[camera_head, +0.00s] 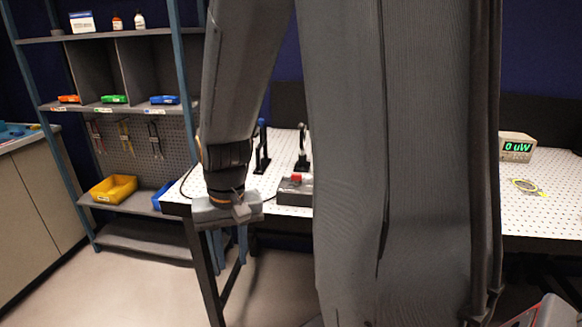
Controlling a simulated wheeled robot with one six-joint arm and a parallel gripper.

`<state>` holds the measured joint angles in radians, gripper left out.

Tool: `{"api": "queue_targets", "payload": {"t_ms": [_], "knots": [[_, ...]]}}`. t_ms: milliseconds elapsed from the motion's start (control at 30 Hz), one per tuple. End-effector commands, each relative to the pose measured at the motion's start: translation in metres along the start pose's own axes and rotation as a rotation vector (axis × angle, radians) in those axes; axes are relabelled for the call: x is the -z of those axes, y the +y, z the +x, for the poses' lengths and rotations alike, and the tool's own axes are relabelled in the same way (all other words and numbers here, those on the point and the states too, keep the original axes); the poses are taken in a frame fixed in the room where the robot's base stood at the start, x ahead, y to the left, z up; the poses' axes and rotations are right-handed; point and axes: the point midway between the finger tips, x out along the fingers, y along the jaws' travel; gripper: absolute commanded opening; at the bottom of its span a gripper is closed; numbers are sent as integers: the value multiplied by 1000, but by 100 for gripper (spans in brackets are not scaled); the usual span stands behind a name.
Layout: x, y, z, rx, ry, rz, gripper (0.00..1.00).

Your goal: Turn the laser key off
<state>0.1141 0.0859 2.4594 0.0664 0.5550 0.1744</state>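A dark box with a red top piece (296,181) stands on the front part of the white perforated table; it may be the laser unit. My own arm structure hides its right side. No key can be made out on it. My gripper (238,212) is at the table's front left edge, left of the box and apart from it in the picture. Its fingers are too small and dark to tell open from shut. A meter (517,147) at the table's right reads "0 uW" in green.
The perforated table (460,200) also bears a blue post mount (262,147), a black post mount (303,148) and a yellow-edged item (526,187). Shelving with coloured bins (114,189) stands at left. Bare floor (145,285) lies before it. My arm blocks the middle.

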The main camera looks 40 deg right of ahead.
Motion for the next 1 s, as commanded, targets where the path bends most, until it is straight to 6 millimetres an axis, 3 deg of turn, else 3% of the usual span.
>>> {"api": "queue_targets", "payload": {"t_ms": [167,300,433,600,767,1000], "knots": [[77,53,-38,71,-29,645,26],[131,112,-69,149,-72,1162,26],[168,172,-95,229,-120,1574,26],[192,231,-120,311,-180,1924,26],[200,255,-127,347,-211,2059,26],[204,248,-103,347,-218,2073,26]]}}
